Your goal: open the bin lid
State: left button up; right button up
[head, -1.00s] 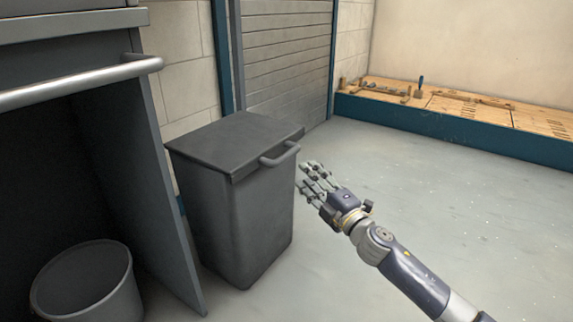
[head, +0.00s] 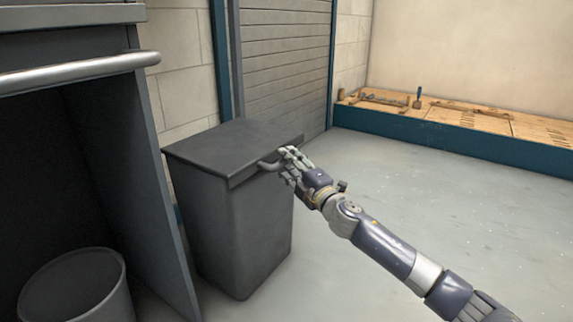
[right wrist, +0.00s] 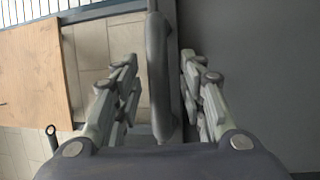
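The dark grey bin (head: 232,225) stands on the floor with its flat lid (head: 225,143) closed. A bar handle (head: 268,166) sticks out from the lid's front edge. My right gripper (head: 290,160) is at this handle and hides its right end. In the right wrist view, the handle (right wrist: 158,75) runs between the two open finger sets of my right gripper (right wrist: 160,88). The fingers on both sides look apart from the bar. The bin's grey surface (right wrist: 250,70) fills the right of that view. My left gripper is not in view.
A dark cabinet with a metal rail (head: 80,74) stands left of the bin, with a round grey bucket (head: 78,290) at its foot. A slatted shutter (head: 285,70) is behind. A low wooden bench (head: 470,122) lies at the back right. The floor to the right is clear.

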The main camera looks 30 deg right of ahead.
jog(key=shift+w+r, duration=0.1)
jog(key=shift+w, duration=0.45)
grip_shut()
